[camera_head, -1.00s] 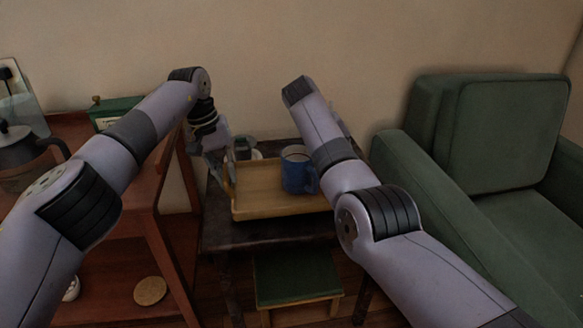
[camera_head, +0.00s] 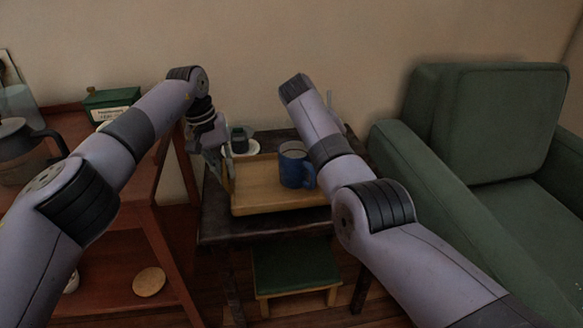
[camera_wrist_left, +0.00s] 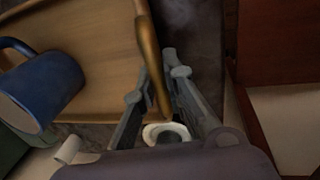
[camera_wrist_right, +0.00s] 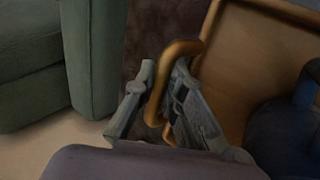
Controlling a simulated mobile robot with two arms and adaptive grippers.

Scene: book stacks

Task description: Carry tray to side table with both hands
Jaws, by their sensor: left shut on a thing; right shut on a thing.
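The wooden tray (camera_head: 262,200) is over the dark side table (camera_head: 225,232) in the head view, with a blue mug (camera_head: 293,168) upright on it. I cannot tell whether the tray touches the tabletop. My left gripper (camera_head: 222,160) is at the tray's left end. In the left wrist view its fingers (camera_wrist_left: 160,95) are shut around the tray's handle (camera_wrist_left: 150,50). My right gripper is hidden behind its own arm in the head view. In the right wrist view its fingers (camera_wrist_right: 160,100) are shut on the other handle (camera_wrist_right: 180,50). The mug also shows in both wrist views.
A dark jar on a white saucer (camera_head: 243,148) stands at the table's back left. A red-brown shelf (camera_head: 110,215) with a coffee pot (camera_head: 20,150) is left. A green armchair (camera_head: 480,150) is close on the right. A green-topped stool (camera_head: 295,265) is under the table.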

